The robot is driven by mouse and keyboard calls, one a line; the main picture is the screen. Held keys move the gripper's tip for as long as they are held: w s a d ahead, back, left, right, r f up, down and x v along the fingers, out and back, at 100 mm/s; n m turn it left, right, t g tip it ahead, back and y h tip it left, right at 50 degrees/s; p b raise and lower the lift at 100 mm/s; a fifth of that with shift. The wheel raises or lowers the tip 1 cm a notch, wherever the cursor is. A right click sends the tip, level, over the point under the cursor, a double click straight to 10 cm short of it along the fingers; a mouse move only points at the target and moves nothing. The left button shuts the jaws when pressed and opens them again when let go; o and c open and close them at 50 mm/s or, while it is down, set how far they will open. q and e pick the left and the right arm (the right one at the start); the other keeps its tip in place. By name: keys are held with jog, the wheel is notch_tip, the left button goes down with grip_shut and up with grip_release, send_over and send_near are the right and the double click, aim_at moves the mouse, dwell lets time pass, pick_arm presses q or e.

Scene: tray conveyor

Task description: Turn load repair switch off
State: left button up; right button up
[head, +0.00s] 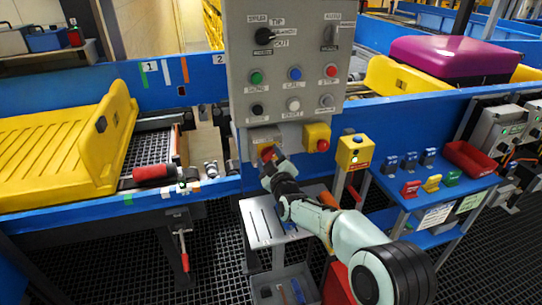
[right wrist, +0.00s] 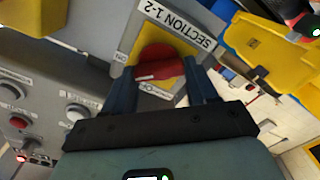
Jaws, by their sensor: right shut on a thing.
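A red rotary switch knob (right wrist: 157,58) on a yellow plate (right wrist: 172,82) sits on a grey box labelled "SECTION 1-2" in the right wrist view. I cannot read a "load repair" label. The red knob (head: 267,152) also shows in the head view, under the grey control panel (head: 290,85). My right gripper (head: 270,161) reaches up to it from below. In the right wrist view its two blue fingers (right wrist: 162,82) stand on either side of the knob, shut on it. The fingers partly hide the plate. My left gripper is not in view.
A yellow box with a red button (head: 317,138) is just right of the switch. Another yellow button box (head: 354,152) stands further right. A blue shelf (head: 425,185) holds padlocks and a red bin (head: 469,162). A yellow tray (head: 55,150) lies on the conveyor at left.

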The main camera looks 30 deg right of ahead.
jog(key=n+p, duration=0.1)
jog(key=n, duration=0.4)
jog(key=shift+a+n, duration=0.15)
jog(key=shift+n, duration=0.15)
jog(key=shift+f+n+p, duration=0.2)
jog(key=shift+n+p, duration=0.5)
jog(key=shift+n, duration=1.5)
jog(key=o, duration=1.1)
jog(key=shift+c, duration=0.2)
jog(key=shift+s, duration=0.1)
jog(key=v, duration=1.3)
jog(key=shift+s+f, duration=0.1)
